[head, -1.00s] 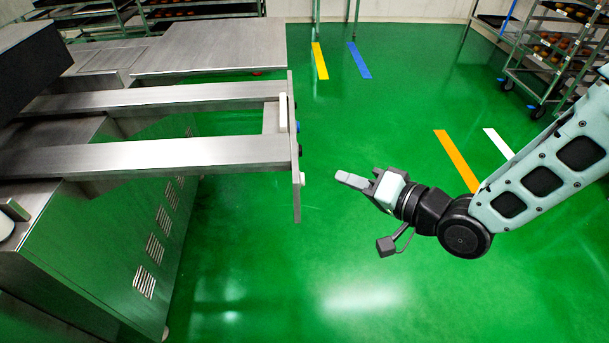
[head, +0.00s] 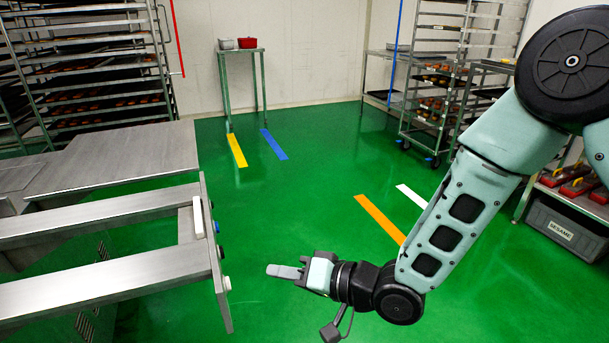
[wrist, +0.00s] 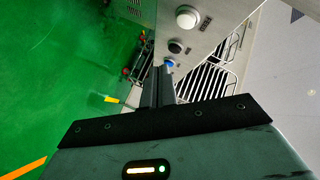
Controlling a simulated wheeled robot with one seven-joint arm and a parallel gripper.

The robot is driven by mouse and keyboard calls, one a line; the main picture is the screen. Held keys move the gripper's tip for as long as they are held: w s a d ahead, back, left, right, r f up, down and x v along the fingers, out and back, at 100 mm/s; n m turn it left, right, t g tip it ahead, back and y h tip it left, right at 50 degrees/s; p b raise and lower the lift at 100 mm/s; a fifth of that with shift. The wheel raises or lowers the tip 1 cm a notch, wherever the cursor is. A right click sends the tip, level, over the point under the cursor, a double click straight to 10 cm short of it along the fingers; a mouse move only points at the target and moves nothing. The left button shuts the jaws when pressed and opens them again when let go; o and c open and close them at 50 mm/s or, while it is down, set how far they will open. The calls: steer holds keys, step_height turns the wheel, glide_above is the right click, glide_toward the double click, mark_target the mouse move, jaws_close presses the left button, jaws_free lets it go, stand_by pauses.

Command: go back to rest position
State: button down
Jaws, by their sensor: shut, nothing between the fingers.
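My gripper (head: 285,271) is shut and empty in the head view. It hangs over the green floor, to the right of the end plate of the steel machine (head: 215,250), apart from it. My arm comes in from the upper right and bends at a black joint. In the wrist view the closed fingers (wrist: 158,88) point at the machine's end plate (wrist: 205,45), which carries a white, a black and a blue button.
The green floor is clear around my gripper. A rack of trays (head: 95,70) stands back left, a small table with red and grey containers (head: 247,43) at the back wall. Wheeled racks (head: 440,90) and a grey SESAME bin (head: 560,228) stand on the right.

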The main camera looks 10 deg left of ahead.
steer(key=s+d+r+n+h, duration=0.1)
steer(key=s+d+r+h, duration=0.1)
steer(key=d+h, duration=0.4)
steer(key=s+d+r+n+h, duration=0.1)
steer(key=d+r+n+h, duration=0.15)
steer(key=d, duration=0.45)
steer(key=s+d+r+g+h, duration=0.2)
steer(key=s+d+r+h, duration=0.1)
steer(key=s+d, duration=0.35)
steer(key=s+d+r+g+h, duration=0.1)
steer(key=s+d+r+h, duration=0.15)
steer(key=s+d, duration=0.4)
step_height(320, 180, up, 25)
steer(key=s+p, duration=0.1)
steer(key=p, duration=2.4)
steer(key=shift+a+f, duration=0.15)
steer(key=shift+a, duration=0.05)
steer(key=shift+s, duration=0.1)
